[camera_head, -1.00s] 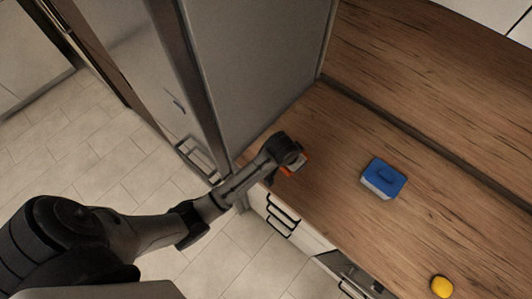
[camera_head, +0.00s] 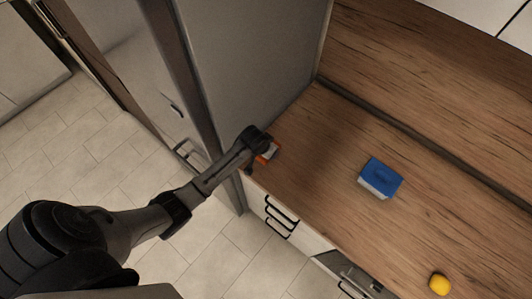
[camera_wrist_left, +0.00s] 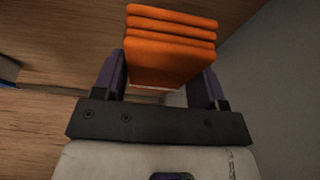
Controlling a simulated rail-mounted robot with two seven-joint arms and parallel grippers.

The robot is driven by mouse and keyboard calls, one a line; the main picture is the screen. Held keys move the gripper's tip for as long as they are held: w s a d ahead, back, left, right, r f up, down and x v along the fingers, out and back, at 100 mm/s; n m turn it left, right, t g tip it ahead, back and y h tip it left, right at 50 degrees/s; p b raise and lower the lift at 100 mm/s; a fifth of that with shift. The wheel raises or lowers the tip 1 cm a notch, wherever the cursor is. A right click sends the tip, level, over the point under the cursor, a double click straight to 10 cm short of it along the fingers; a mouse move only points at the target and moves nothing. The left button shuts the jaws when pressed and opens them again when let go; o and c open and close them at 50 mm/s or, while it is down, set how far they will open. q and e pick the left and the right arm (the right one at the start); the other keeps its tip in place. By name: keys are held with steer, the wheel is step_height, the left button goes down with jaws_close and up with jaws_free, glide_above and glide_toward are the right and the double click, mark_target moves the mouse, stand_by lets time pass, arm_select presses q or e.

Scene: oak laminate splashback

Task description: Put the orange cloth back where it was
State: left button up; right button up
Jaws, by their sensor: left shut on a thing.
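The orange cloth (camera_wrist_left: 170,60) is folded in several layers and sits between the two purple fingers of my left gripper (camera_wrist_left: 158,82) in the left wrist view. My left gripper is shut on it. In the head view a small part of the cloth (camera_head: 268,152) shows beside the wrist, over the left end of the wooden counter, close to the tall grey cabinet side. The arm hides the rest of the cloth and the fingers there. I cannot tell whether the cloth touches the counter. My right gripper is not in view.
A blue and white box-like thing (camera_head: 381,178) stands mid-counter. A yellow round thing (camera_head: 440,284) is near the front edge. The tall grey cabinet (camera_head: 250,60) bounds the counter (camera_head: 330,140) on the left. The counter between cloth and blue thing is clear.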

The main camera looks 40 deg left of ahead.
arm_select(q)
steer(key=shift+a+f, duration=0.25)
steer(key=shift+f, duration=0.1)
step_height(320, 180, down, 3)
steer(key=shift+d+f, duration=0.1)
steer(key=shift+f, duration=0.1)
steer(key=shift+f, duration=0.2)
steer(key=o, duration=0.9)
